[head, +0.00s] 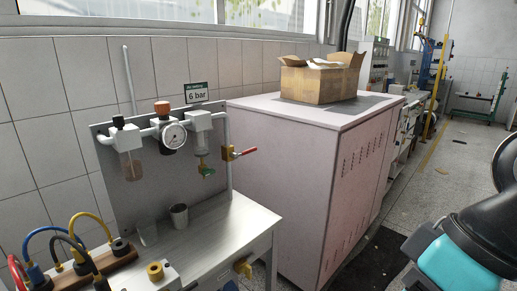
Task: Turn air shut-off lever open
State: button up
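The air shut-off lever (245,152) is a short red handle on a brass valve (228,153). It sits at the right edge of a grey upright panel (122,190), on a vertical pipe. The handle points right, roughly level and crosswise to the pipe. A smaller green handle (208,172) hangs under the clear bowl to its left. My gripper is out of the picture; only a black and teal part of my arm shows at the lower right, well apart from the lever.
A pressure gauge (173,136) and a "6 bar" sign (196,93) are on the panel. A metal bench (222,226) stands below, with a cup (179,215) and coloured hoses. A large pale cabinet (310,180) bearing a cardboard box (318,84) stands close right of the lever.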

aim_at(234, 155)
jog(key=z, duration=0.05)
jog(key=k, duration=0.5)
jog(key=u, duration=1.5)
jog(key=i, duration=0.85)
jog(key=z, duration=0.95)
jog(key=i, duration=0.5)
jog(key=u, duration=0.05)
